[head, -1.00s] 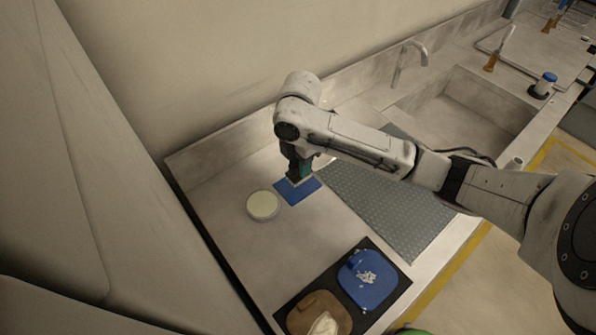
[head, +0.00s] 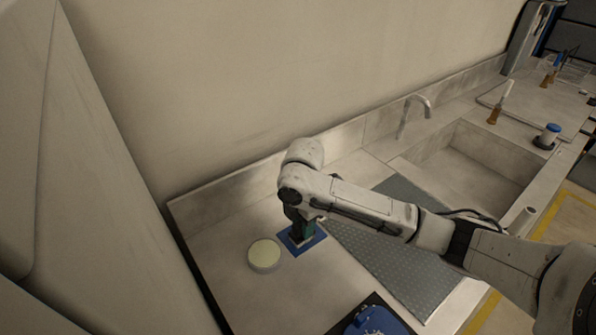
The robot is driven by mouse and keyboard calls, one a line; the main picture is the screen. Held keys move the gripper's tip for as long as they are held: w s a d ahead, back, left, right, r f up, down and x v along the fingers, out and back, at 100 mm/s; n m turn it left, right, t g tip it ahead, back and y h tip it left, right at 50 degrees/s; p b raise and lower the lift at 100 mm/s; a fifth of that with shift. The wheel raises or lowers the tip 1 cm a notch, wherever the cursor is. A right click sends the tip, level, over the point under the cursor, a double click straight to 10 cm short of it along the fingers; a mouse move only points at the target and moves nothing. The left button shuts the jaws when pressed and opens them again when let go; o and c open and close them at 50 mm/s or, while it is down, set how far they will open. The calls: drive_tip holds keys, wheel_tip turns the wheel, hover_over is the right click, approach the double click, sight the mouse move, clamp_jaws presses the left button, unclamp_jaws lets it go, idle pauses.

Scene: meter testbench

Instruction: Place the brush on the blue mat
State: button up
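The small blue mat (head: 317,240) lies flat on the grey counter, just right of a pale round dish. My gripper (head: 301,238) points down over the mat and hides its middle. The fingers are dark and small, so I cannot tell whether they are open or shut, or whether they hold anything. I cannot make out a brush at the gripper. A slim upright thing with an orange-brown lower part (head: 497,108), possibly a brush, stands beyond the sink at the right.
The pale round dish (head: 264,253) stands close left of the mat. A grey textured sheet (head: 385,262) lies to the right, before the sink (head: 470,165) and tap (head: 415,104). A blue tray (head: 372,322) is cut off at the bottom. A wall rises behind.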

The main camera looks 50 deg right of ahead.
drive_tip(key=shift+o, duration=1.4)
drive_tip(key=shift+a+f, duration=0.2)
drive_tip(key=shift+f, duration=0.2)
drive_tip(key=shift+o, duration=0.5)
drive_tip(key=shift+d+r, duration=0.1)
drive_tip(key=shift+a+f, duration=0.2)
drive_tip(key=shift+s+d+r, duration=0.1)
drive_tip(key=shift+d, duration=0.05)
drive_tip(key=shift+r, duration=0.1)
drive_tip(key=shift+a+f, duration=0.2)
drive_tip(key=shift+a, duration=0.05)
drive_tip(key=shift+d+r, duration=0.3)
drive_tip(key=shift+w+r+p, duration=0.2)
drive_tip(key=shift+r+p, duration=0.6)
drive_tip(key=shift+p, duration=0.05)
drive_tip(key=r+p, duration=0.1)
drive_tip(key=d+r+p, duration=0.1)
drive_tip(key=r, duration=0.1)
drive_tip(key=w+r+p, duration=0.1)
drive_tip(key=shift+d+r+p, duration=0.15)
drive_tip(key=shift+d+p, duration=0.15)
wheel_tip(320, 180, up, 7)
drive_tip(key=shift+s+a, duration=0.25)
